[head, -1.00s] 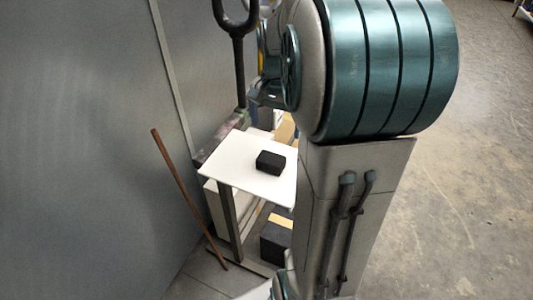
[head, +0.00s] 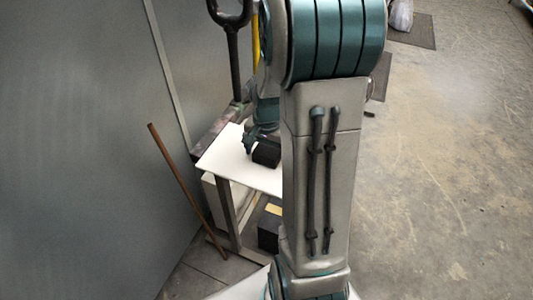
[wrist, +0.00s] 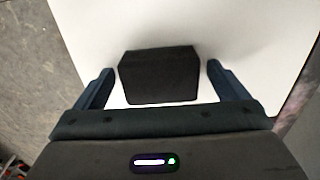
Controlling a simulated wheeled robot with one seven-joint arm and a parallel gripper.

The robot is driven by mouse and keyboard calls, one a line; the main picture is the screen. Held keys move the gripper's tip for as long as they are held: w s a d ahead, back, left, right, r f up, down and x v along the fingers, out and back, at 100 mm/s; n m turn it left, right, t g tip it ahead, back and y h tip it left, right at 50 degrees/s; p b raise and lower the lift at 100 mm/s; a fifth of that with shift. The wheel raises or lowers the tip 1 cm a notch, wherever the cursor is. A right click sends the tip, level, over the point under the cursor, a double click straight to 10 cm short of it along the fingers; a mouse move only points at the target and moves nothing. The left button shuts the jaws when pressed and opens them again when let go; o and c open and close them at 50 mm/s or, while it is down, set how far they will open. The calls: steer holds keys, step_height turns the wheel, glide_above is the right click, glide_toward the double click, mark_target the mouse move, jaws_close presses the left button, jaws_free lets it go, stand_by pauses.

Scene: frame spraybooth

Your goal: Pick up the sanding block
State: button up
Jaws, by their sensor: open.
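The sanding block (head: 266,154) is a small black block lying on a white tabletop (head: 222,160). In the wrist view the block (wrist: 160,76) lies between the two fingers of my open gripper (wrist: 159,80), with a white gap on each side. The fingers do not touch it. In the head view my gripper (head: 254,140) is low over the tabletop at the block, and my arm hides the right part of the table. Part of the block is hidden there too.
A brown stick (head: 185,185) leans beside the table on the left, near a grey wall (head: 80,130). A dark box (head: 269,228) sits on the shelf below the tabletop. Open concrete floor (head: 450,150) lies to the right.

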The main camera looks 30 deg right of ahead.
mark_target(267, 151)
steer(key=c, duration=1.1)
steer(key=shift+r, duration=0.15)
steer(key=shift+w+r, duration=0.1)
steer(key=shift+r, duration=0.45)
step_height(267, 151, up, 3)
steer(key=shift+f+b, duration=0.1)
steer(key=shift+b, duration=0.6)
steer(key=w+d+r, duration=0.2)
steer(key=w+d+r+b, duration=0.1)
steer(key=w+d+r, duration=0.1)
steer(key=w+d, duration=0.1)
steer(key=w+d+r, duration=0.2)
steer(key=d+r, duration=0.1)
steer(key=shift+w+d+b, duration=0.25)
steer(key=shift+w+b, duration=0.1)
steer(key=shift+w, duration=0.05)
